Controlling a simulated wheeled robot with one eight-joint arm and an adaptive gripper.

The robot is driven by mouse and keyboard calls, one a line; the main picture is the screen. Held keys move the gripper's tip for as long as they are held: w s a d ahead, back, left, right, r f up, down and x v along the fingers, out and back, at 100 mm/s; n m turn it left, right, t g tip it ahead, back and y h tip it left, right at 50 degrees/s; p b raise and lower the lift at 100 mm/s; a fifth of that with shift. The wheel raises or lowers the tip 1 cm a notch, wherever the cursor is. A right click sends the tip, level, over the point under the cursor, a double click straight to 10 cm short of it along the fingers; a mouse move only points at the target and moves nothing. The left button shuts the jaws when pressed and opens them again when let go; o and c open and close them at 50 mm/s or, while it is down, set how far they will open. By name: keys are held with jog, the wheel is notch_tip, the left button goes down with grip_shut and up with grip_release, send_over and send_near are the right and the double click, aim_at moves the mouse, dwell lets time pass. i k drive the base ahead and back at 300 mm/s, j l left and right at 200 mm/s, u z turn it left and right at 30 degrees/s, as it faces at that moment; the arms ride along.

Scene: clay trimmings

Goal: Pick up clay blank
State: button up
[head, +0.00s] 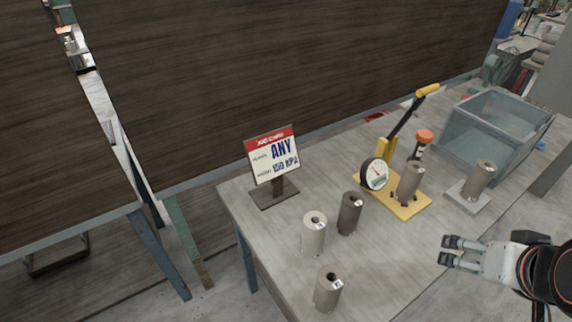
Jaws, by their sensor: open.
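Several grey-brown cylinders with a hole in the top, which look like the clay blanks, stand upright on the table. A pale clay blank (314,234) stands at the left, a darker clay blank (349,214) just behind it, and another clay blank (327,289) near the front edge. One more cylinder (409,183) stands on the yellow press (413,207), and one cylinder (479,180) stands on a grey plate (462,202). My gripper (447,250) is open and empty at the lower right, pointing left, apart from all the cylinders.
A sign (272,160) reading "ANY" and "150 KPA" stands at the table's left end. The press has a round gauge (375,174) and a raised lever (407,115). A clear box (497,128) stands behind the plate. The table (377,266) is bare between my gripper and the left cylinders.

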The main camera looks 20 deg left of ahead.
aim_at(414, 172)
jog(key=k+j, duration=0.3)
jog(key=j, duration=0.5)
jog(key=k+j, duration=0.15)
jog(key=j, duration=0.15)
jog(key=i+j, duration=0.15)
jog(key=j, duration=0.15)
jog(key=i+j, duration=0.15)
jog(key=j, duration=0.15)
jog(key=k+l+z, duration=0.1)
jog(key=i+j, duration=0.1)
